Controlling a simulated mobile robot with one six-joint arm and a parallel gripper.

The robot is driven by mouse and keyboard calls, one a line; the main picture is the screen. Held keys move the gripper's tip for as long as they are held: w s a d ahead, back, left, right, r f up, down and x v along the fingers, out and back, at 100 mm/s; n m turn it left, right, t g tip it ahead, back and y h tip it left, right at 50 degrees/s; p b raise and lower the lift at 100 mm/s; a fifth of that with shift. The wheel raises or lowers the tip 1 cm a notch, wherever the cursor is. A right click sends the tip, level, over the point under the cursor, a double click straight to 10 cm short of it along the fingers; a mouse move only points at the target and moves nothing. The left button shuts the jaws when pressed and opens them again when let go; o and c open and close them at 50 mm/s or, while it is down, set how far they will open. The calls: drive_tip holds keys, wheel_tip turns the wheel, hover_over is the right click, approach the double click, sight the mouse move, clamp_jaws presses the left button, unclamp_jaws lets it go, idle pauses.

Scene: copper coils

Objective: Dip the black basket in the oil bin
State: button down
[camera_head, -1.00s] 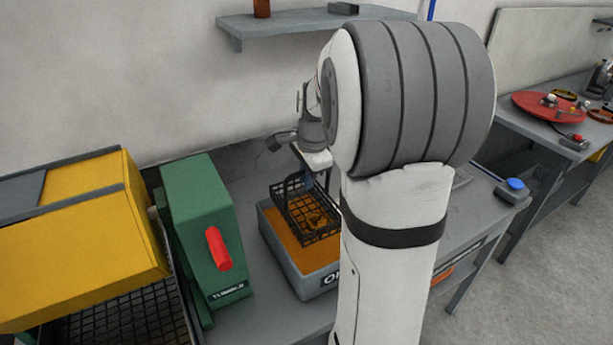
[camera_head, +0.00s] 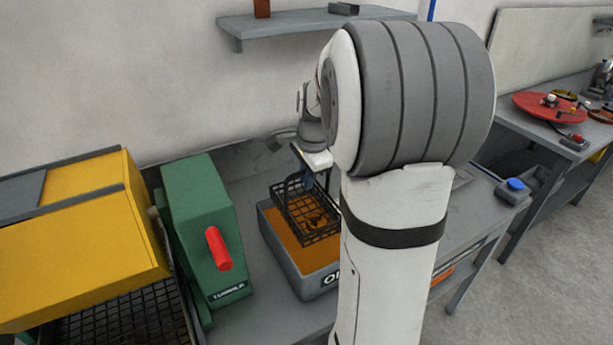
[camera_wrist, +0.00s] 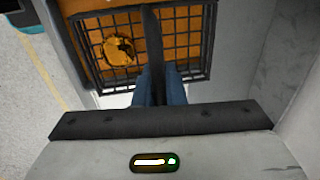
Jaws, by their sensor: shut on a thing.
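The black basket (camera_head: 307,212) is a wire mesh basket over the grey oil bin (camera_head: 307,280), which holds orange-brown oil. A copper-coloured coil (camera_wrist: 119,50) lies in the basket in the wrist view. My gripper (camera_wrist: 158,84) is shut on the basket's dark handle (camera_wrist: 152,40), with blue fingers on either side of it.
A green machine (camera_head: 205,225) with a red handle stands left of the bin. A yellow box-like machine (camera_head: 80,240) is further left. A grey wall shelf (camera_head: 290,27) hangs behind. A blue button (camera_head: 516,184) is on the right of the bench.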

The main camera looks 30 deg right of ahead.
drive_tip(key=shift+r, duration=0.1)
drive_tip(key=shift+r+p, duration=1.15)
drive_tip(key=shift+r, duration=0.3)
